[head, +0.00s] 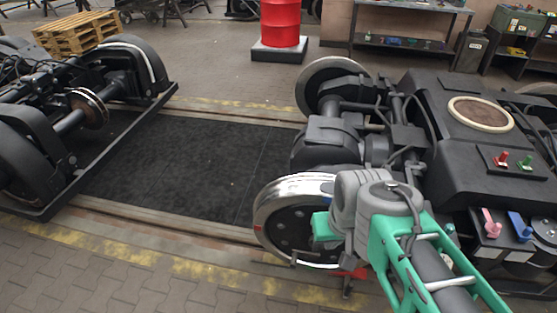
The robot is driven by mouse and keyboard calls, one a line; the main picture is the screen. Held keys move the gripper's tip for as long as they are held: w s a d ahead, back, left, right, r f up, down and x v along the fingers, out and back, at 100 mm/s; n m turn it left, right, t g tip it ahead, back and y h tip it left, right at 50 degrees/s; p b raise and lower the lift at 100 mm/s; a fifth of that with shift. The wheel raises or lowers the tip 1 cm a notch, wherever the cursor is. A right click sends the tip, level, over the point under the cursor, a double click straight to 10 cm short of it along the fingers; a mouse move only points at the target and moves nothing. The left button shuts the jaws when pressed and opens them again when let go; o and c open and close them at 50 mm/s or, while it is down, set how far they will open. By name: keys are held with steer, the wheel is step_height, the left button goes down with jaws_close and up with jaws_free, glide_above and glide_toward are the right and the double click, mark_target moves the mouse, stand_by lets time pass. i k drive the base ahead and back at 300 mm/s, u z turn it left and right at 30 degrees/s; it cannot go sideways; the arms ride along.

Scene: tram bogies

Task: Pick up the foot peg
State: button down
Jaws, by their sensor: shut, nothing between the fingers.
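I cannot pick out with certainty which thing is the foot peg. Small coloured pegs stand on the right bogie: a red one (502,158) and a green one (524,163) on a dark plate on top, and a pink one (491,223) and a blue one (520,227) lower at its near side. A small red part (352,273) shows low beside the near wheel, partly hidden by my arm. My green and grey arm reaches in from the lower right, in front of the right bogie.
The right bogie (470,100) with its near steel wheel (290,210) is close to my arm. Another bogie (70,115) stands left. A dark mat (185,165) between them is clear. A red drum (280,22), pallets (75,33) and a workbench (410,43) are behind.

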mark_target(500, 161)
steer(key=z, duration=2.25)
steer(key=i, duration=2.05)
steer(key=u, duration=3.2)
